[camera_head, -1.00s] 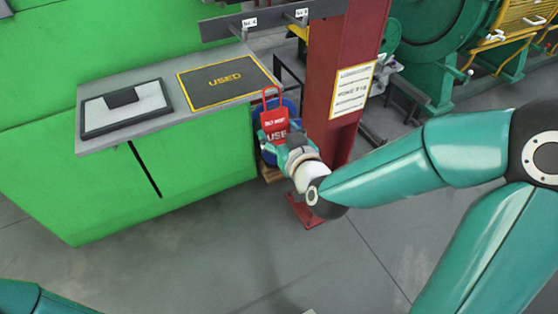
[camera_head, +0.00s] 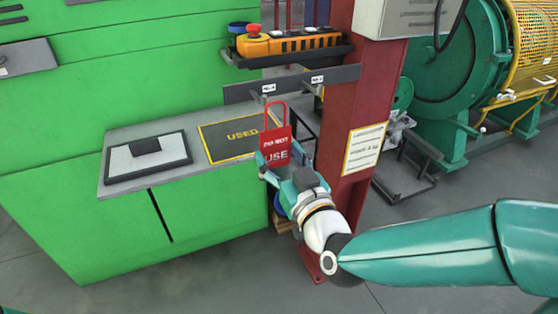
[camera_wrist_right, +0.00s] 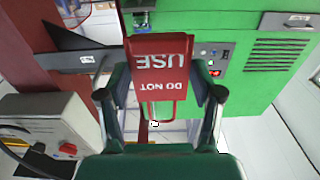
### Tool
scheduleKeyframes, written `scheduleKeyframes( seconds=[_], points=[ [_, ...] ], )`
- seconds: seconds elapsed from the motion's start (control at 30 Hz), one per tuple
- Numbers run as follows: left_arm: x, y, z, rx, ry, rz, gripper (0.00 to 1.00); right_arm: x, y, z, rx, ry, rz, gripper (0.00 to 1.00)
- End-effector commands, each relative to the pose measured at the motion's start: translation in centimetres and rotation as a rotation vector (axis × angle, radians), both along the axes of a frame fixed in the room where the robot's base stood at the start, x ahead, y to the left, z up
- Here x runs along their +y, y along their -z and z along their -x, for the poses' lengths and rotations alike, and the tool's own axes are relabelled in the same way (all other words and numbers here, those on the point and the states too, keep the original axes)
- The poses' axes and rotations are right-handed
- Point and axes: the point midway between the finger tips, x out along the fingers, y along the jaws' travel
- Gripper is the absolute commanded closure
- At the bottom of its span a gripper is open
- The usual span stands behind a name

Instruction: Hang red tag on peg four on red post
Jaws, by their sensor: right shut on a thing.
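The red tag (camera_head: 277,150) with white "DO NOT USE" lettering and a loop handle is upright in my right gripper (camera_head: 275,168), in front of the grey bench. In the right wrist view the tag (camera_wrist_right: 158,68) sits between the two fingers of the right gripper (camera_wrist_right: 160,92), its lettering upside down. The red post (camera_head: 347,110) stands right of the tag. A dark peg rail (camera_head: 295,84) runs left from it, with a label reading "No. 4" (camera_head: 268,88) and a second label too small to read. The tag's loop is just below the "No. 4" label in the picture. My left gripper is out of view.
Above the rail is a shelf with an orange and yellow control box (camera_head: 290,43). The bench holds a black mat marked "USED" (camera_head: 238,136) and a framed pad (camera_head: 147,157). A paper sign (camera_head: 364,148) is on the post. Green machinery stands behind and left.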

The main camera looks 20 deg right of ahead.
Motion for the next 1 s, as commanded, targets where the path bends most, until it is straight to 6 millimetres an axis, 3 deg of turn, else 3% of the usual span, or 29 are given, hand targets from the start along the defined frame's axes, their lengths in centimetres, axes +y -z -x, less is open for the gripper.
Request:
scheduleKeyframes(
  seconds=[1.0],
  points=[
    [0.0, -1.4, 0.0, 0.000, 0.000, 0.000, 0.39, 0.3, 0.5, -6.2, 0.002, -0.002, -0.001, 0.62]
  ],
)
